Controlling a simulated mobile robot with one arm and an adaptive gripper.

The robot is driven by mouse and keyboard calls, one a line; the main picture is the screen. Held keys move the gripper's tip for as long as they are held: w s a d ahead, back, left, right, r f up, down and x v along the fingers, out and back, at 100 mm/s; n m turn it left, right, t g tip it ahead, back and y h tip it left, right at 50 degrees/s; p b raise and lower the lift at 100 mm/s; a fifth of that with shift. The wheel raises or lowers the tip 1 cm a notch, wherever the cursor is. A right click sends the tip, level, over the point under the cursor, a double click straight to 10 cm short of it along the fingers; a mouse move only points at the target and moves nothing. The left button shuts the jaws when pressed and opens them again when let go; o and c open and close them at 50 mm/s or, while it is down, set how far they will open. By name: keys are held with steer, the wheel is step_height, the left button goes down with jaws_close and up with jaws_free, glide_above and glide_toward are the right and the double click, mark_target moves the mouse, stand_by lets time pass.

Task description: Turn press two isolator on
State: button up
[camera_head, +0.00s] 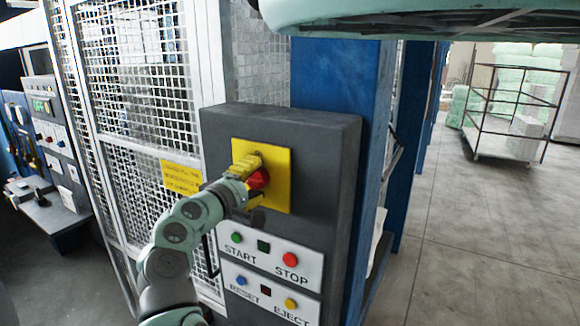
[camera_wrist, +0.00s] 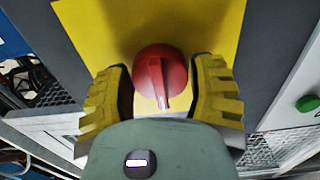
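The isolator is a red rotary knob (camera_wrist: 160,78) on a yellow square plate (camera_head: 277,187), on the front of a dark grey control box (camera_head: 325,135). My gripper (camera_wrist: 162,88) has yellow ribbed fingers, one on each side of the red knob in the wrist view. Its fingers are apart, with gaps to the knob on both sides, so it is open around or just in front of it. In the head view my gripper (camera_head: 246,168) covers part of the plate and knob. Any label on the plate is hidden or unreadable.
Below are a START/STOP panel (camera_head: 272,254) and a RESET/EJECT panel (camera_head: 268,291) with coloured buttons. A mesh guard (camera_head: 135,90) with a yellow sign (camera_head: 181,176) stands left. A blue post (camera_head: 335,75) stands behind the box. Open floor lies right, with a cage trolley (camera_head: 512,105).

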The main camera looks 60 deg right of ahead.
steer(key=c, duration=0.6)
steer(key=shift+c, duration=0.2)
